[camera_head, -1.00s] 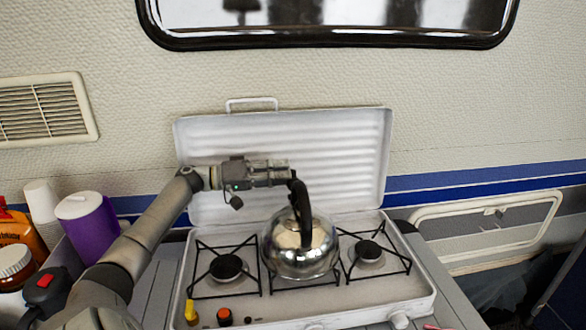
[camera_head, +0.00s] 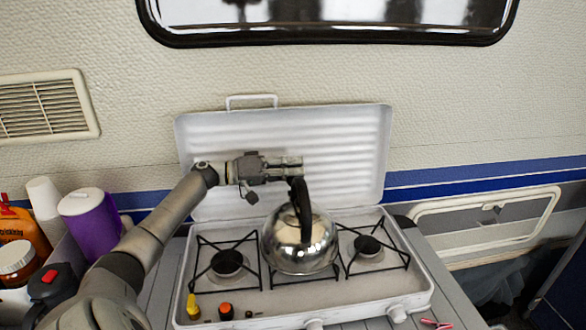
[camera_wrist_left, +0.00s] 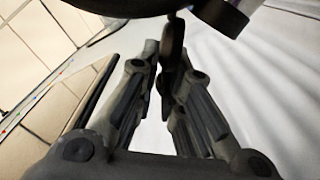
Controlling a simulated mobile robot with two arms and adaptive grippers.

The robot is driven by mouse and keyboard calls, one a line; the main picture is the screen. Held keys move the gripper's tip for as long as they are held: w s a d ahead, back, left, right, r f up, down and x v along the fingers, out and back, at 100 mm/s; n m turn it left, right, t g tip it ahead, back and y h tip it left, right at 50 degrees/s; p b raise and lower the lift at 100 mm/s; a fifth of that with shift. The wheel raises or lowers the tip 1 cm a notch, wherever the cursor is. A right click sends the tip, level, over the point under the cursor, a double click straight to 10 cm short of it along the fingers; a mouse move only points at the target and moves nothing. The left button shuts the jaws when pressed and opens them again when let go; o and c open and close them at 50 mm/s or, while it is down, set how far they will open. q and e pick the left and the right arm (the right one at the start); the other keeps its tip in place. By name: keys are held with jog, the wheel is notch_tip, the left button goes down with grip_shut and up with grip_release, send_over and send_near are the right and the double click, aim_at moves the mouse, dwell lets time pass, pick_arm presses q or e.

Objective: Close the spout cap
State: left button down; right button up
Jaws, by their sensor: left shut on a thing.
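The shiny metal kettle (camera_head: 292,252) stands upright on the middle burner of the white stove. Its dark handle (camera_head: 303,205) arches over the top. The spout and its cap cannot be made out in the head view. My left gripper (camera_head: 298,166) comes in from the left and its fingertips are at the top of the handle. In the left wrist view its fingers (camera_wrist_left: 158,68) are shut on a dark, narrow part of the kettle (camera_wrist_left: 172,45); whether this is the handle or the cap's lever is unclear. My right gripper is not in view.
The stove's raised white lid (camera_head: 345,150) stands close behind the kettle. Empty burners (camera_head: 228,262) lie on both sides. A purple jug (camera_head: 90,220), white cups (camera_head: 43,197) and jars crowd the left, near my left arm. Stove knobs line the front edge.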

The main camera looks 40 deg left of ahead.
pick_arm(q)
jog(key=shift+f, duration=0.1)
jog(key=shift+w+a+f+n+b, duration=0.2)
jog(key=shift+f+n+b, duration=0.2)
jog(key=shift+n, duration=0.5)
notch_tip(320, 180, down, 6)
jog(key=n+p, duration=0.1)
jog(key=n, duration=0.5)
jog(key=n+p, duration=0.1)
jog(key=n, duration=0.6)
jog(key=shift+s+d+r+p, duration=0.1)
jog(key=shift+s+d+p, duration=0.05)
jog(key=shift+p, duration=0.25)
jog(key=shift+d, duration=0.1)
jog(key=c, duration=1.6)
grip_release()
jog(key=shift+c, duration=0.2)
